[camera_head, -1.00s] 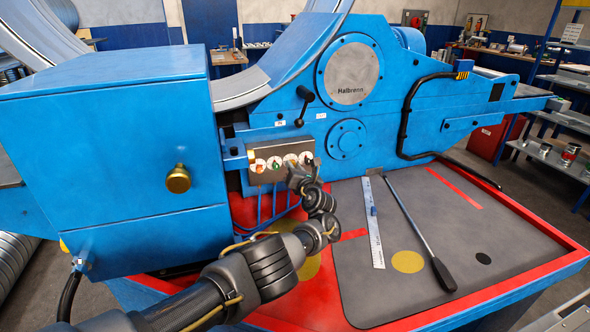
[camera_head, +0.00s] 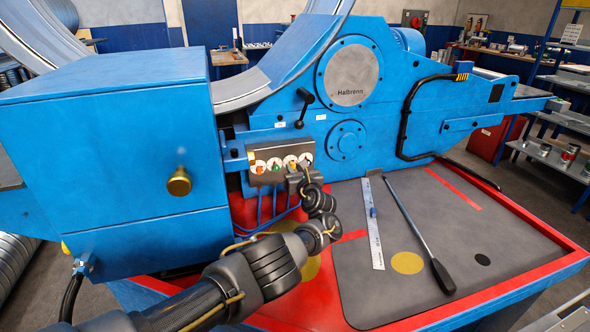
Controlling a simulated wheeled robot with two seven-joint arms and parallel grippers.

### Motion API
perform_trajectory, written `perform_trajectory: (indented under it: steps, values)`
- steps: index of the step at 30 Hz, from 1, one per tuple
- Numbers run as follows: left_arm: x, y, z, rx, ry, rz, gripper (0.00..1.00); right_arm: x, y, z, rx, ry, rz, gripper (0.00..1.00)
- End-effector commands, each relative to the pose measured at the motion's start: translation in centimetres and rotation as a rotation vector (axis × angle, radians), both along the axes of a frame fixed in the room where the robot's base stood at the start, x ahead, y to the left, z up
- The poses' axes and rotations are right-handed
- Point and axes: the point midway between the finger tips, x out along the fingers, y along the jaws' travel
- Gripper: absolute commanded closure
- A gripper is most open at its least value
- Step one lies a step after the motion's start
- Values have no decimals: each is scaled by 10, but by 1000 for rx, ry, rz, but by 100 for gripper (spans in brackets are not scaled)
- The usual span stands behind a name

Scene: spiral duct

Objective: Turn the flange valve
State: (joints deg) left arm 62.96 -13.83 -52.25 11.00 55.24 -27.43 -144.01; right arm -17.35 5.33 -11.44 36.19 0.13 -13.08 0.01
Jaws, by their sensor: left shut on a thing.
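A small metal valve panel (camera_head: 268,152) is fixed to the front of the blue machine. It carries several round white dials in a row, with small coloured handles: an orange one (camera_head: 259,168), a green one (camera_head: 276,166) and a yellow one (camera_head: 291,166). I cannot read which is the flange valve. My left gripper (camera_head: 298,178) is at the lower right of the panel, by the yellow handle and the rightmost dial (camera_head: 306,159). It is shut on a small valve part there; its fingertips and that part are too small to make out. My right gripper is not in view.
A blue cabinet with a brass knob (camera_head: 179,181) stands left of the panel. A black-knobbed lever (camera_head: 302,110) sticks out above it. A steel ruler (camera_head: 374,235) and a long black-handled bar (camera_head: 420,235) lie on the grey mat (camera_head: 500,235) at right.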

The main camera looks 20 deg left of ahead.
Motion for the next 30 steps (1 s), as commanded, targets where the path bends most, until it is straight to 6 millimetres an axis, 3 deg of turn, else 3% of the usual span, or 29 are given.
perform_trajectory:
  steps: [15, 30]
  values:
    - [0, 0, 1, -416, -262, 0, 100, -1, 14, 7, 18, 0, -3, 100]
    - [-1, 1, 1, -785, -495, 1, 100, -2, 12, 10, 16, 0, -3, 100]
